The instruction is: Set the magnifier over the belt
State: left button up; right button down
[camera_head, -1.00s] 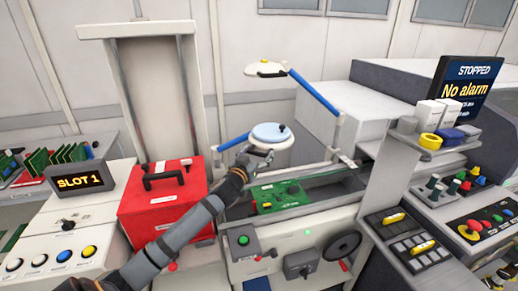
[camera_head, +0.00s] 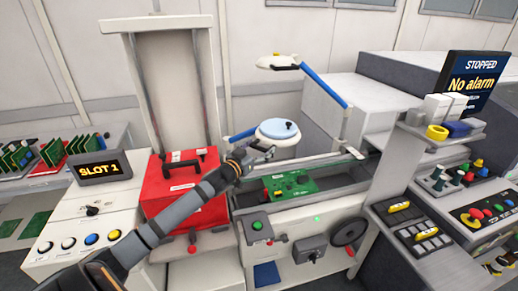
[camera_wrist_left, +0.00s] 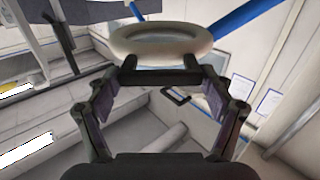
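The magnifier (camera_head: 277,131) is a white ring with a pale blue round top, a dark knob and a blue arm on its left. In the head view it hangs behind and above the belt (camera_head: 330,172). A green circuit board (camera_head: 296,186) lies on the belt in front of it. My left gripper (camera_head: 268,152) is at the near side of the ring. In the left wrist view the ring (camera_wrist_left: 160,40) is straight ahead, and the fingers of my left gripper (camera_wrist_left: 160,82) are spread, with a dark bar between them. Contact with the bar is unclear. My right gripper is not in view.
A lamp head (camera_head: 278,61) on a blue arm stands above the magnifier. A red case (camera_head: 185,188) is left of the belt, under my left arm. A SLOT 1 display (camera_head: 99,171) is further left. A machine showing STOPPED (camera_head: 474,82) is at the right.

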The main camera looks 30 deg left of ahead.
pick_arm(q)
jog(key=shift+o, duration=1.3)
jog(key=shift+f, duration=0.1)
notch_tip(320, 180, up, 10)
jog(key=shift+r, duration=0.1)
